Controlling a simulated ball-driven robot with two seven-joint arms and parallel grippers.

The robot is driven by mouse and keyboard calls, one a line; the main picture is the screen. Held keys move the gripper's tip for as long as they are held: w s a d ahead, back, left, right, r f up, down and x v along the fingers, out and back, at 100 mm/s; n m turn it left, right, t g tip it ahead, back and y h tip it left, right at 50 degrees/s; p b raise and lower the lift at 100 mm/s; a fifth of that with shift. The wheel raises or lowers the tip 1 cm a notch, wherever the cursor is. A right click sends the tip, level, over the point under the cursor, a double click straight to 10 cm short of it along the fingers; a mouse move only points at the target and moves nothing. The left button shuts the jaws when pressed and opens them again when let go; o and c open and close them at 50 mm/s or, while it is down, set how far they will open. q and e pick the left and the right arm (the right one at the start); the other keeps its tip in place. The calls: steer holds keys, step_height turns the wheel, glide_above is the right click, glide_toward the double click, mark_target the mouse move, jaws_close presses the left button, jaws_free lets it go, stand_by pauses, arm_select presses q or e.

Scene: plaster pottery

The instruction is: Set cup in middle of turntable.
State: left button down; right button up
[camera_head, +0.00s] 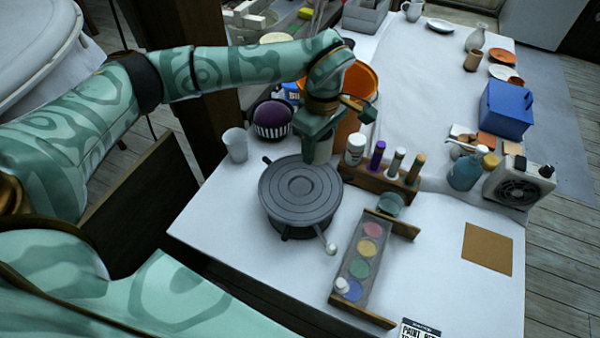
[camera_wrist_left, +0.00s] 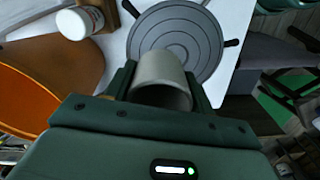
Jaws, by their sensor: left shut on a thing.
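The grey turntable (camera_head: 290,202) with ringed grooves stands on the white table, and it also shows in the left wrist view (camera_wrist_left: 205,42). My left gripper (camera_head: 318,142) is shut on a pale grey cup (camera_head: 322,154), at the turntable's far edge in the head view. In the left wrist view the cup (camera_wrist_left: 160,72) sits between the fingers and overlaps the turntable's near part, off its centre. I cannot tell how high the cup is above the surface. My right gripper is not in view.
A white cup (camera_head: 236,145) stands left of the turntable. A wooden rack (camera_head: 378,182) with bottles and an orange bucket (camera_head: 360,82) are close to the gripper. A paint palette (camera_head: 347,262) lies at right. A small white-tipped tool (camera_head: 331,248) lies near the turntable.

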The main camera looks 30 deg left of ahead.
arm_select(q)
steer(key=s+f, duration=0.1)
steer(key=a+f, duration=0.1)
steer(key=f, duration=0.1)
steer(key=s+a+f, duration=0.1)
steer(key=shift+s+a+f, duration=0.15)
steer(key=shift+s+f, duration=0.15)
steer(key=shift+f, duration=0.05)
steer(key=f, duration=0.1)
steer(key=f+b, duration=0.1)
steer(key=f, duration=0.1)
steer(key=shift+s+a+f, duration=0.2)
steer(key=shift+s+f, duration=0.1)
steer(key=shift+w, duration=0.1)
steer(key=shift+f, duration=0.1)
steer(key=shift+f, duration=0.15)
steer(key=c, duration=0.5)
jaws_free()
